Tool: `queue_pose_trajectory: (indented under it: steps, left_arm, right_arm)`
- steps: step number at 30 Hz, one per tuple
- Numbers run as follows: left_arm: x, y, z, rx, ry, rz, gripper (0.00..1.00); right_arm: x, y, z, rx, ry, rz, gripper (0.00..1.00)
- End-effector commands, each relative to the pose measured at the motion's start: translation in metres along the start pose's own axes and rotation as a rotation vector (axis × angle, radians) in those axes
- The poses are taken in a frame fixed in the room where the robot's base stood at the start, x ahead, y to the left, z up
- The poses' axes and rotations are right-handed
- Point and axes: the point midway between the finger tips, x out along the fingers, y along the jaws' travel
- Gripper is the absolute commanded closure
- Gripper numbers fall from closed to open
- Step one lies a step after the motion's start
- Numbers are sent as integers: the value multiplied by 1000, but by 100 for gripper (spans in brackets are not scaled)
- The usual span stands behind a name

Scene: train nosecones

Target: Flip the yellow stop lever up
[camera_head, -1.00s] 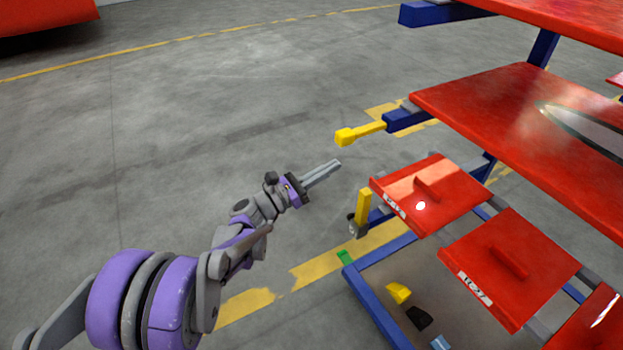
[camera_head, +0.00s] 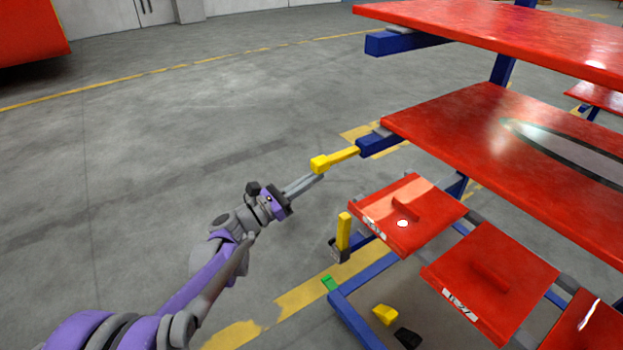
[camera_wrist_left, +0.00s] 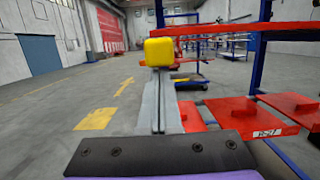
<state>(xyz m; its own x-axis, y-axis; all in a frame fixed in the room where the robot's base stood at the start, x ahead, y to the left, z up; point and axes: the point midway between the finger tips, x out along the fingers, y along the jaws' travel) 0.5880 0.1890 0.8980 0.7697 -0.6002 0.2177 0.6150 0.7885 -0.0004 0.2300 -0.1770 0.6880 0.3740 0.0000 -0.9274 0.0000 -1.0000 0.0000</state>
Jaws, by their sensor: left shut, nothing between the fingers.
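A yellow stop lever (camera_head: 335,159) sticks out roughly level from the end of a blue beam of the rack, below the upper red shelf. Its blocky yellow end also shows in the left wrist view (camera_wrist_left: 159,51), right above my fingertips. My left gripper (camera_head: 319,178) is shut and empty. Its tips (camera_wrist_left: 160,76) are close under the lever's outer end; I cannot tell whether they touch. A second yellow lever (camera_head: 343,232) stands upright lower on the rack, below and right of my gripper. My right gripper is not in view.
The rack has a large red shelf (camera_head: 450,125) and smaller red panels with handles (camera_head: 385,230) below it. A blue beam (camera_head: 355,318) runs low at the front. Yellow and black pieces lie on the floor. Open grey floor (camera_head: 150,140) lies to the left.

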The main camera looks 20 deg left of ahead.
Motion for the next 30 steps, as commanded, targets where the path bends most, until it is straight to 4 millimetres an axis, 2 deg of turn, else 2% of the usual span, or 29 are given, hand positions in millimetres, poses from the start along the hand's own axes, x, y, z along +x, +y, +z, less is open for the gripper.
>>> queue_pose_trajectory:
  steps: [1,11,17,23,30]
  left_arm:
    - [0,0,6,2,12,1,100]
    - [0,0,12,1,61,0,100]
    - [1,0,24,2,121,1,100]
    - [5,0,46,3,249,1,100]
    - [18,-1,76,3,476,-2,100]
  right_arm:
    - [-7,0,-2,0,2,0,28]
    - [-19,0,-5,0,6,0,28]
    - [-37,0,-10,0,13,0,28]
    - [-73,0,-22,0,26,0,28]
    - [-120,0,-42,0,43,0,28]
